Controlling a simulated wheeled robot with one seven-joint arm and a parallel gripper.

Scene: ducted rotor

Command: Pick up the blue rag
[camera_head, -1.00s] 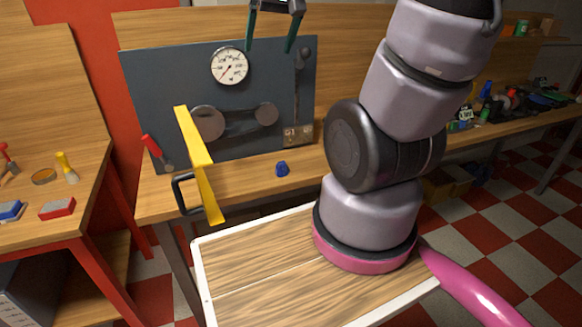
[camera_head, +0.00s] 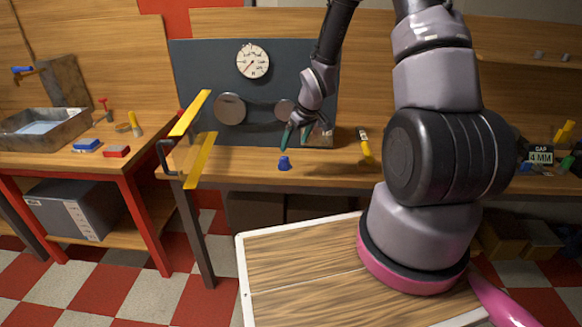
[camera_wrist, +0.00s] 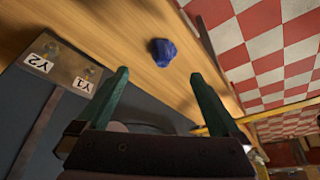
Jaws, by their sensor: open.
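The blue rag (camera_head: 285,163) is a small crumpled lump on the wooden bench top, in front of the dark upright panel. In the wrist view the blue rag (camera_wrist: 161,51) lies on the wood beyond my fingertips, roughly midway across the gap between them. My gripper (camera_head: 294,137) hangs above and slightly right of the rag in the head view, pointing down. Its green fingers (camera_wrist: 159,75) are apart with nothing between them. The gripper and the rag do not appear to touch.
Behind is the dark panel (camera_head: 210,70) with a gauge (camera_head: 253,61) and discs. A yellow bar guard (camera_head: 201,160) and black handle stand left at the bench edge. A yellow-handled tool (camera_head: 365,146) lies right. A plate labelled Y1 and Y2 (camera_wrist: 62,66) is near the left finger.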

